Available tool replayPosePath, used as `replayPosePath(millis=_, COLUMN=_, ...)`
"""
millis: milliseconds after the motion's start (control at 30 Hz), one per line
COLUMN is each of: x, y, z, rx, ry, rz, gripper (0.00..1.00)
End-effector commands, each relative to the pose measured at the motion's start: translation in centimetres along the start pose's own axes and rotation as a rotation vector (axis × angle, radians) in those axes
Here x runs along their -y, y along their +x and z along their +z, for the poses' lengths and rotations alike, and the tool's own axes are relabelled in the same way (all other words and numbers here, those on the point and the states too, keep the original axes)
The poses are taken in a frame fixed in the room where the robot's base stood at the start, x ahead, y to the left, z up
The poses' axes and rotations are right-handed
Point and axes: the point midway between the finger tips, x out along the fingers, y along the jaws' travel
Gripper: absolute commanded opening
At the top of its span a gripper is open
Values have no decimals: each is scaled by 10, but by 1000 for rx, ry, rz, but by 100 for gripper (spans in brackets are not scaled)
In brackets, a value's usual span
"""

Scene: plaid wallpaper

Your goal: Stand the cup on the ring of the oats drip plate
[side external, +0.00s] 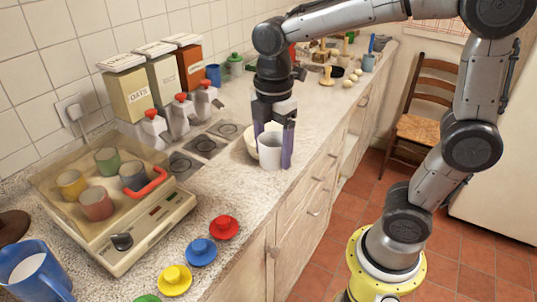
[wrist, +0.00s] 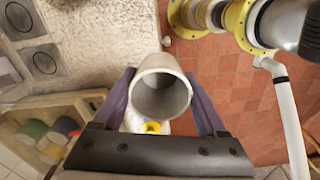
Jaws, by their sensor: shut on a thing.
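My gripper (side external: 273,150) is shut on a plain pale grey cup (side external: 271,153), with a dark finger on either side of it. The cup is upright near the counter's front edge; I cannot tell whether its base clears the counter. In the wrist view the cup (wrist: 162,88) sits between the fingers, its mouth towards me and empty. The oats drip plate (side external: 184,165) is the plate nearest the glass-lidded box, with a dark ring and nothing on it. It seems to be the lower plate in the wrist view (wrist: 45,62). The cup is to its right, apart from it.
Dispensers with red knobs (side external: 181,113) stand behind the plates, below the oats canister (side external: 128,92). The glass-lidded box (side external: 112,205) is at left. Coloured lids (side external: 201,250) lie in front. Counter between cup and plates is mostly clear.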

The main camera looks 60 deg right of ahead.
Motion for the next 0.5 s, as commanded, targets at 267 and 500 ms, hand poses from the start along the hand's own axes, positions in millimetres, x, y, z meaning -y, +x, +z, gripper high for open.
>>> replayPosePath(millis=267, x=-91, y=-22, z=-26, rx=0, ry=410, rz=-1, gripper=14)
replayPosePath(millis=500, x=-170, y=-6, z=-45, rx=2, ry=683, rz=-3, gripper=14)
